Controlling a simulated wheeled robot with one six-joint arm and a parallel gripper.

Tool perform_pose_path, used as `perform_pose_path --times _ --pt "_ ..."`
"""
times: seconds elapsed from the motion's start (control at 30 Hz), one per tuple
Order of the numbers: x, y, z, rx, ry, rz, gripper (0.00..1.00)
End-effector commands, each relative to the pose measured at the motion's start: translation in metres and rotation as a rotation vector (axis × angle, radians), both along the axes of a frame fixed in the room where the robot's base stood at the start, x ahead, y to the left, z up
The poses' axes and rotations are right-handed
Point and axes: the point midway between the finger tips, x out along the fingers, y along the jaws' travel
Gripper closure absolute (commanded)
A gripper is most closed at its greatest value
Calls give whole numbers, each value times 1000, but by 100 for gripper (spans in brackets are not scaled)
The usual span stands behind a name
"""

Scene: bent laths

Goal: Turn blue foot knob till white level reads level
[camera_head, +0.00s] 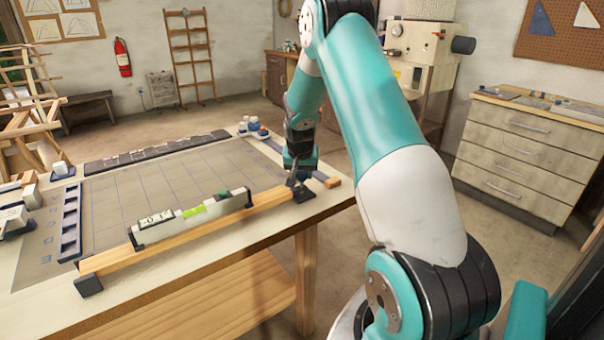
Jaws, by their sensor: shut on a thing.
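The white level (165,231) lies lengthwise on top of a wooden lath (130,258) near the front edge of the workbench. Its yellow-green vial (195,210) faces me, but the bubble is too small to read. A small display (156,217) on it shows dark figures that I cannot read surely. The lath has a dark foot (88,285) at its left end and another (303,192) at its right end. My gripper (296,178) points down at the right end, shut at the foot there. The blue foot knob is hidden by the fingers.
The workbench (215,255) carries a gridded mat (150,185), a dark strip (150,152) along the back and small pots (252,127) near the back right corner. A wooden rack stands left. Drawers (535,150) stand right, apart from the bench.

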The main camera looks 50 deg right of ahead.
Motion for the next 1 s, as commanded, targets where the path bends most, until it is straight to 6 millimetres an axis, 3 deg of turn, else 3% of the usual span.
perform_pose_path --times 0.77,0.8,0.87,1.0 --pt "1 0 0 1 0 -98 84" --pt "1 0 0 1 0 -97 51" --pt "1 0 0 1 0 -97 38" --pt "1 0 0 1 0 -97 35"
